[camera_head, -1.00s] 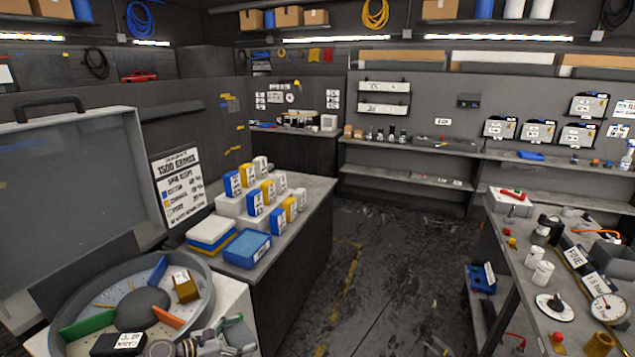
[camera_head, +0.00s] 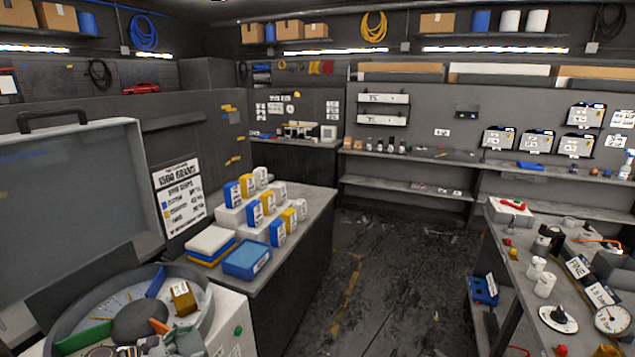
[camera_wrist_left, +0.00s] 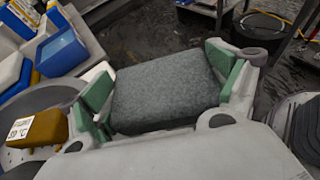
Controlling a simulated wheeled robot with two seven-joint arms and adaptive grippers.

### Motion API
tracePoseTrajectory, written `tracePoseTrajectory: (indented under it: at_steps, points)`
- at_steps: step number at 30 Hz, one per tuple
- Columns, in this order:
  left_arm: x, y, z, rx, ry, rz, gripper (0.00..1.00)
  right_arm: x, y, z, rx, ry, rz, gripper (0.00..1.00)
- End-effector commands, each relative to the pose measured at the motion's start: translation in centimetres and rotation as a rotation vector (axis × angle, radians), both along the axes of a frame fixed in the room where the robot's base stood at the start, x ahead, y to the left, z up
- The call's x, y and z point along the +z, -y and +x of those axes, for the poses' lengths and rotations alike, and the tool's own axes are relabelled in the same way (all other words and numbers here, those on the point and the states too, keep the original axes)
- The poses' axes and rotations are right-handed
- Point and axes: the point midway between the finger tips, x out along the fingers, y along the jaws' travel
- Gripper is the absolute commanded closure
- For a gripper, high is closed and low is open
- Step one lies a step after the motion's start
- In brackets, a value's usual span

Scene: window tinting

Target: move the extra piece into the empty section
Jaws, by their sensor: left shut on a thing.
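A round grey tray (camera_head: 62,318) at the lower left of the head view is split by blue (camera_head: 155,282), green (camera_head: 84,337) and orange (camera_head: 159,327) dividers around a dark hub (camera_head: 139,321). A gold-brown labelled block (camera_head: 184,297) stands between the blue and orange dividers; it also shows in the left wrist view (camera_wrist_left: 38,128). The back-left section between green and blue shows no block. My left gripper (camera_head: 188,342), at the tray's near right side, is shut on a dark grey speckled block (camera_wrist_left: 165,88) between its green pads. The tray's front is cut off. My right gripper is not in view.
An open grey lid or panel (camera_head: 75,195) rises behind the tray. Blue and white-yellow containers (camera_head: 247,257) and several small boxes sit on the counter right of it. A cluttered bench (camera_head: 515,255) stands at the right. Dark floor between is clear.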

Motion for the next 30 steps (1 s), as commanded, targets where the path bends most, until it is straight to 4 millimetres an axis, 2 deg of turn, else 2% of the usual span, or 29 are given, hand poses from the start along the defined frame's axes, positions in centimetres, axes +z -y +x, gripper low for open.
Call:
tracePoseTrajectory:
  at_steps: [11, 21, 30]
  points:
    - [1.3, 2.4, 0.4, 0.033, 0.000, -0.002, 0.37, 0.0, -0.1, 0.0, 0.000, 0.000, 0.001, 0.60]
    - [3.6, 5.3, 0.8, 0.112, 0.002, 0.000, 0.37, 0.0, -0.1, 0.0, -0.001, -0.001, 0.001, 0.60]
    - [5.4, 6.9, 0.8, 0.192, 0.003, 0.001, 0.37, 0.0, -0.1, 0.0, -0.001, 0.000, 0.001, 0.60]
